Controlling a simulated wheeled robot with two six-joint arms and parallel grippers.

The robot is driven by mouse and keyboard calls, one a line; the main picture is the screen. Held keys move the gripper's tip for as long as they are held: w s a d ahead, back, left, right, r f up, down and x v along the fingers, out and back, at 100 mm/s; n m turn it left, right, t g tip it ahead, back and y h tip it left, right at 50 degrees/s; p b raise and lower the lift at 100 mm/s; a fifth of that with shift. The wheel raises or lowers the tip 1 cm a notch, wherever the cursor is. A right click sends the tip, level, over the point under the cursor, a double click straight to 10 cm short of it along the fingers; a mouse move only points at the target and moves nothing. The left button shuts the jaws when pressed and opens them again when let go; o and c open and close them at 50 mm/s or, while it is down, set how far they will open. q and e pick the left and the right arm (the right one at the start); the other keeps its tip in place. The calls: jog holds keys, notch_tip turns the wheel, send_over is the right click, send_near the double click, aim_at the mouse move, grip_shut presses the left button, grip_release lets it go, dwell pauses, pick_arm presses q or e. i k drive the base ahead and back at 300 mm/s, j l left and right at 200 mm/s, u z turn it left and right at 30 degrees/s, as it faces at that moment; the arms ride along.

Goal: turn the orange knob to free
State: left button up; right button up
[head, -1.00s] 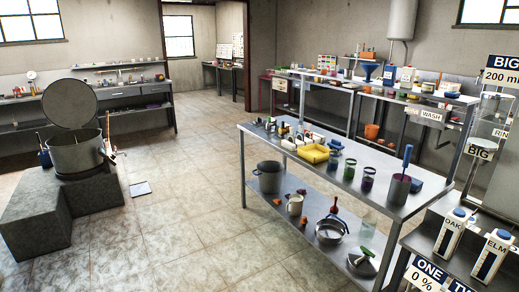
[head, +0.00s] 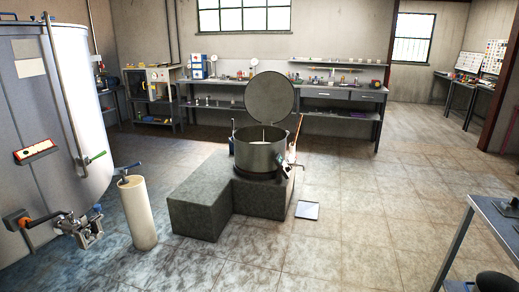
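A large pale metal tank (head: 50,110) fills the left side of the head view. Low on its front is an orange knob-like part (head: 13,219) on a dark mount, near the left edge of the picture. An orange-red lever or rod (head: 44,220) runs right from it towards a metal valve fitting (head: 80,228). The part is small, and I cannot read which position it is set to. Neither of my grippers shows in this view.
A cream cylinder (head: 138,213) stands close to the valve fitting. A stone block (head: 200,205) bears an open-lidded pot (head: 258,155). A long bench (head: 220,82) lines the back wall. The tiled floor in front and to the right is mostly clear; a metal table (head: 490,215) is at right.

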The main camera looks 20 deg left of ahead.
aim_at(22, 222)
jog(key=i+j+u, duration=0.2)
jog(key=i+u, duration=0.3)
jog(key=i, duration=0.2)
jog(key=i+u, duration=0.45)
jog(key=i, duration=0.2)
jog(key=i+l+u, duration=0.35)
jog(key=i+u, duration=0.15)
jog(key=i, duration=0.15)
